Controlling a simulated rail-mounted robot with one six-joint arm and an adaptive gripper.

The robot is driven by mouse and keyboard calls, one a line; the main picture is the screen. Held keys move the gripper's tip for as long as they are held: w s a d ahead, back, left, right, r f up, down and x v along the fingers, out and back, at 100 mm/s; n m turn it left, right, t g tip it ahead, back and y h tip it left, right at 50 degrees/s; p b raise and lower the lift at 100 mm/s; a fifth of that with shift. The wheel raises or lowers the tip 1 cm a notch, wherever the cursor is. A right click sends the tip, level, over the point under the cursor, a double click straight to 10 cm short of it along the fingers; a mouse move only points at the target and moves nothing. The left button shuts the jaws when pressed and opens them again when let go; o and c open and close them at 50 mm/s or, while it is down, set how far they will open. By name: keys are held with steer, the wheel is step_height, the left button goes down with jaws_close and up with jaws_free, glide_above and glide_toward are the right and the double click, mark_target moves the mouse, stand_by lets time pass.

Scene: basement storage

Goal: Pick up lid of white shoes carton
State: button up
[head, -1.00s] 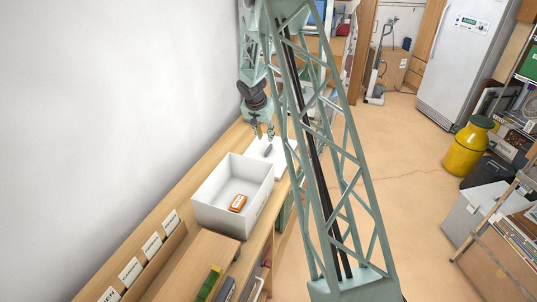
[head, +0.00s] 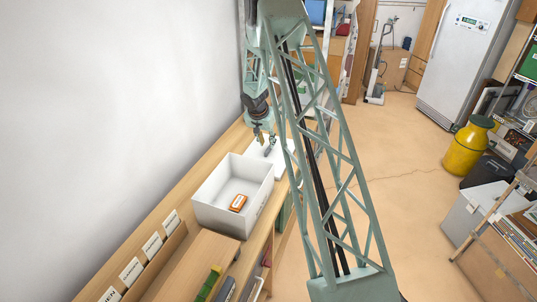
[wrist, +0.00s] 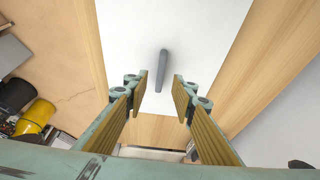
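The white lid (head: 281,159) lies flat on the wooden shelf, just beyond the open white carton (head: 213,216). A grey bar-like handle (head: 269,150) is on the lid. My gripper (head: 264,141) is above the lid, close to the handle, and part of the lid is hidden behind my arm.
An orange box (head: 238,203) lies inside the carton. A white wall (head: 120,110) runs along the left of the shelf (head: 165,197). Labelled compartments (head: 131,271) are at the near left. The floor (head: 410,200) to the right is open, with a yellow canister (head: 468,148) farther off.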

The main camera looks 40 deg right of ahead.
mark_target(268, 148)
steer(key=shift+f, duration=0.15)
steer(key=shift+p+x, duration=0.5)
steer(key=shift+x, duration=1.95)
steer(key=shift+w, duration=0.1)
jaws_close()
